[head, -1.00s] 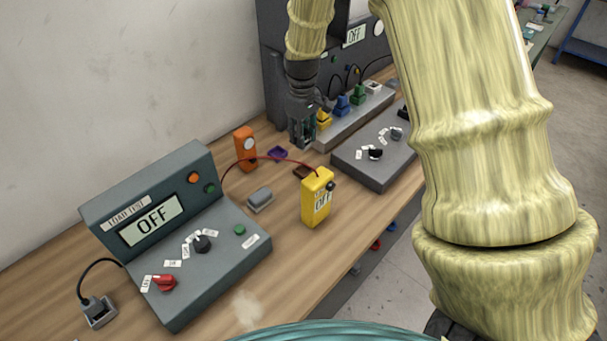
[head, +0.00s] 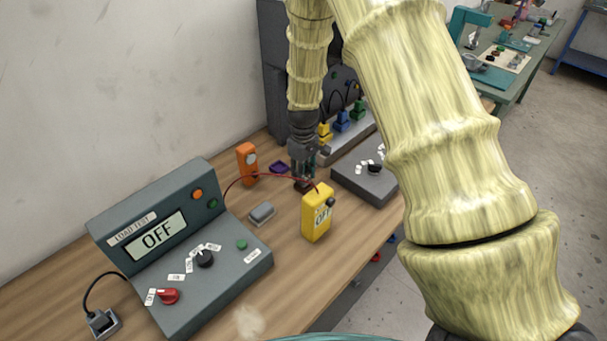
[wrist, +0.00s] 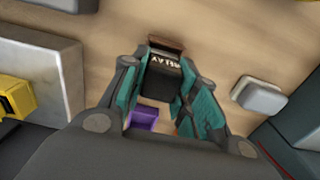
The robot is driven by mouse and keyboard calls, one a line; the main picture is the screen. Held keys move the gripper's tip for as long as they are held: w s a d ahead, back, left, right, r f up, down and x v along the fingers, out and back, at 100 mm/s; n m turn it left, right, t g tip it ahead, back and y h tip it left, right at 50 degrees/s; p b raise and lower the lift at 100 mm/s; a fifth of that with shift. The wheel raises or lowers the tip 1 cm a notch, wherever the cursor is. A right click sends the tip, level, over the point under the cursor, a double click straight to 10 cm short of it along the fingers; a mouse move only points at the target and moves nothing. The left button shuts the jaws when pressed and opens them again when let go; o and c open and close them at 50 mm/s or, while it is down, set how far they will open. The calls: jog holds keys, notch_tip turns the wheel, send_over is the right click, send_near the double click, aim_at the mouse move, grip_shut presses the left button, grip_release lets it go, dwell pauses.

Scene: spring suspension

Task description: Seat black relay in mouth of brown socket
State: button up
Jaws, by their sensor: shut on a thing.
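My gripper (wrist: 163,80) is shut on the black relay (wrist: 162,74), which sits between the teal finger pads with white lettering on its face. The brown socket (wrist: 166,44) shows as a strip at the relay's far edge in the wrist view; the relay hides the rest of it. I cannot tell whether the relay is above the socket's mouth or in it. In the head view my gripper (head: 303,172) points down close to the bench, behind the yellow meter, and its fingers mostly hide relay and socket.
A purple socket (wrist: 144,117) lies close by. The yellow meter (head: 316,215) stands in front, with a red wire running past my gripper. An orange device (head: 246,163), a grey block (head: 262,213), the load tester (head: 185,250) and a dark switch box (head: 368,182) stand around.

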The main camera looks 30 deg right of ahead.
jog(key=shift+f, duration=0.8)
jog(key=shift+f, duration=0.2)
jog(key=o, duration=1)
jog(key=shift+r, duration=0.1)
jog(key=shift+r+b, duration=1.95)
jog(key=shift+r, duration=4.15)
